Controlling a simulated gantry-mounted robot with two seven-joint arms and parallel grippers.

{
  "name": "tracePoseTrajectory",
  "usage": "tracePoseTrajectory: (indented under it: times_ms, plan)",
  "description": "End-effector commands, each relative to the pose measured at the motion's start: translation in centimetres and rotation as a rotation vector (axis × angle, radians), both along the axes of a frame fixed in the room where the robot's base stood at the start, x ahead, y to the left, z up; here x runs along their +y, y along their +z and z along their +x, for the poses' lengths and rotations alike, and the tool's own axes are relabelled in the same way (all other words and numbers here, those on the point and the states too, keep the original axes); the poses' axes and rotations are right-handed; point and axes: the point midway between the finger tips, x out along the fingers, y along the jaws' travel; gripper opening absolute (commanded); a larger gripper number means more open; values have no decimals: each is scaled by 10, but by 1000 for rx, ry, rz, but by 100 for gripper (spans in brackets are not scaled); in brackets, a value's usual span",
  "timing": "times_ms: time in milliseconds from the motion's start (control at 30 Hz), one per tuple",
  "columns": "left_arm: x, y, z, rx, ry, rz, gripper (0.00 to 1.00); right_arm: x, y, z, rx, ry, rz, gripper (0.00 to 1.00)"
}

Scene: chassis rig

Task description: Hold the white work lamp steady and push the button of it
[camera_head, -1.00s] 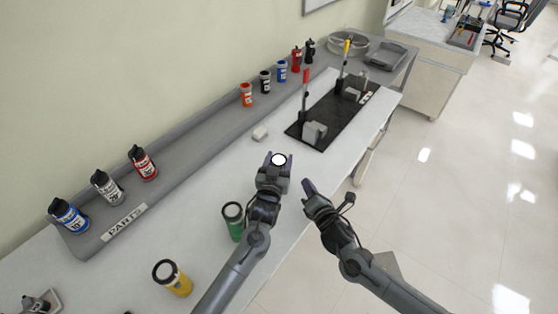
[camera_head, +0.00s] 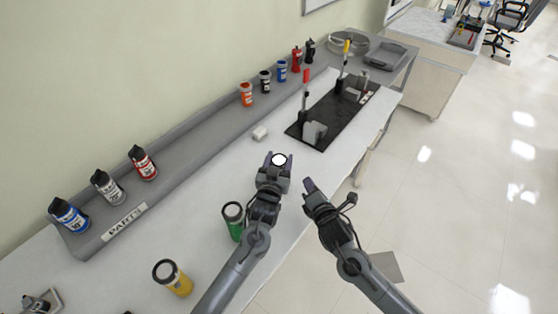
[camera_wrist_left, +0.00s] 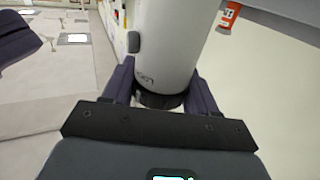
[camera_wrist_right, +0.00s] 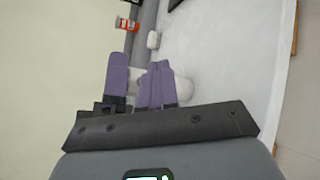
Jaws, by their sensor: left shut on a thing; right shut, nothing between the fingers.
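The white work lamp (camera_wrist_left: 165,45) is a white cylinder with a dark base ring. A grey button (camera_wrist_left: 134,42) is on its left side in the left wrist view. My left gripper (camera_head: 278,166) is shut around the lamp near that ring. In the head view only the lamp's bright round end (camera_head: 279,160) shows between the fingers. My right gripper (camera_head: 308,184) is shut and empty, to the right of the lamp and apart from it there. One of its fingers (camera_wrist_left: 18,42) shows in the left wrist view. In the right wrist view its fingers (camera_wrist_right: 154,84) hide part of the lamp (camera_wrist_right: 184,90).
A small white block (camera_head: 260,134) lies behind the lamp. A black clamp board (camera_head: 330,110) is farther back. Bottles line the grey shelf (camera_head: 200,138).

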Motion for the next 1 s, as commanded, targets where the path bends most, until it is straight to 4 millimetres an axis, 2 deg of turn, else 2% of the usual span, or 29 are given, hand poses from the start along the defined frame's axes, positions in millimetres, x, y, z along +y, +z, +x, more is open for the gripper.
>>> tracePoseTrajectory:
  times_ms: [200,400,1000]
  plan:
    - [0,-2,0,4,0,2,16,21,0,12,0,2,-1,0]
    - [0,-2,0,4,0,2,16,31,0,18,0,2,-1,0]
    - [0,-2,0,4,0,2,16,33,0,20,0,1,-2,0]
